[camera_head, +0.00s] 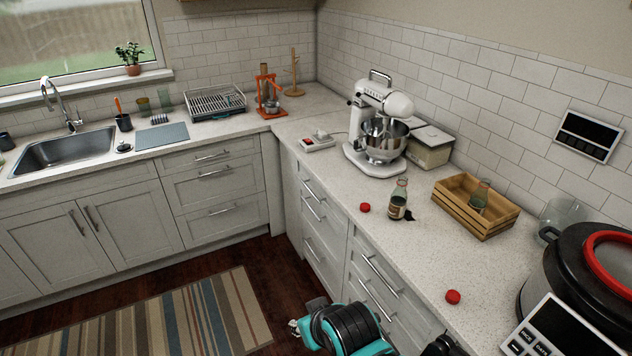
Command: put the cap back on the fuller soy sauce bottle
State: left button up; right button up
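A glass soy sauce bottle (398,199) stands upright and uncapped on the right counter, with a label and dark contents low in it. A second, greenish glass bottle (480,194) stands inside a wooden crate (474,222); the crate wall hides its lower part, so its fill cannot be seen. One red cap (365,207) lies on the counter just left of the first bottle. Another red cap (453,297) lies nearer the counter's front edge. Teal and black parts of my arm show at the bottom, below the counter edge.
A stand mixer (381,130) and a bread-bin-like box (430,147) stand behind the bottle. The counter between the bottle and the near cap is mostly clear.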

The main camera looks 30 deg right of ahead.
aim_at(398, 203)
jog(key=i+z, duration=0.2)
jog(key=i, duration=0.4)
jog(key=i+j+z, duration=0.2)
jog(key=i, duration=0.35)
jog(key=i+l+z, duration=0.1)
jog(key=z, duration=0.3)
jog(key=i+z, duration=0.3)
jog(key=z, duration=0.15)
jog(key=i+z, duration=0.2)
jog(key=z, duration=0.2)
jog(key=i+j+z, duration=0.15)
jog(key=z, duration=0.25)
jog(key=i+z, duration=0.35)
jog(key=k+j, duration=0.05)
jog(key=k, duration=0.05)
